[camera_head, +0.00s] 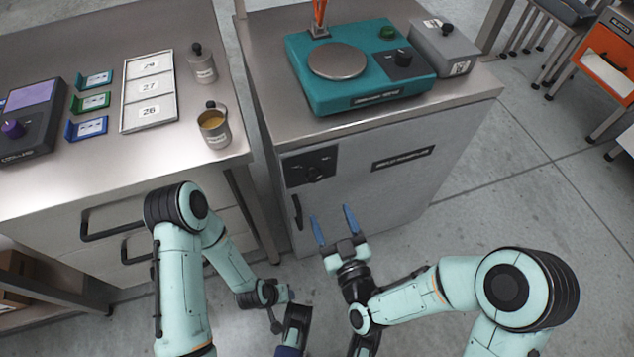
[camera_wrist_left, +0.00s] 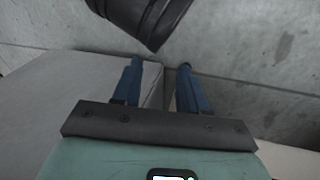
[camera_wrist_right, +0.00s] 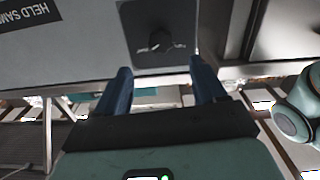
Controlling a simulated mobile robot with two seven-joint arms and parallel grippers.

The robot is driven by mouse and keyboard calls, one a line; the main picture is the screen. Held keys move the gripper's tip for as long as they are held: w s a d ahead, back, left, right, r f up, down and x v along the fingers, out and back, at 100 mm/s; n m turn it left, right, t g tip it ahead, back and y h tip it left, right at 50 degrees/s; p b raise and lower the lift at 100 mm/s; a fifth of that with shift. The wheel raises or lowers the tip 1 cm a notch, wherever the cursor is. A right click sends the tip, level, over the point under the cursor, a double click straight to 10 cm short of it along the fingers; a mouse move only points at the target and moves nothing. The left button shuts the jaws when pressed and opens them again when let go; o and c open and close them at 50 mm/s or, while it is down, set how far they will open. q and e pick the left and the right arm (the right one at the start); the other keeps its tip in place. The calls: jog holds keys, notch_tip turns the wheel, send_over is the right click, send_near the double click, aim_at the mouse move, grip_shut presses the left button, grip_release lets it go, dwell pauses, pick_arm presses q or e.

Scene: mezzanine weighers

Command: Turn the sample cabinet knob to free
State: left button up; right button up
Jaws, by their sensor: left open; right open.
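The sample cabinet (camera_head: 370,190) is grey, with a dark plate (camera_head: 296,163) at the upper left of its front. The black knob (camera_head: 315,174) sits on that plate; the markings beside it are too small to read. In the right wrist view the knob (camera_wrist_right: 160,42) appears just beyond and between the fingertips. My right gripper (camera_head: 333,222) is open and empty, in front of the cabinet, below and apart from the knob. It also shows in the right wrist view (camera_wrist_right: 160,68). My left gripper (camera_wrist_left: 158,68) is open and empty, low over the floor; its fingers are mostly hidden in the head view.
A black door handle (camera_head: 297,212) is below the knob. A teal scale (camera_head: 355,95) and grey box (camera_head: 445,48) stand on the cabinet. A bench (camera_head: 100,180) with drawers, cups and trays is at the left.

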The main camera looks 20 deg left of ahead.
aim_at(315, 180)
jog(key=x, duration=1.1)
jog(key=shift+s, duration=0.1)
jog(key=c, duration=1.1)
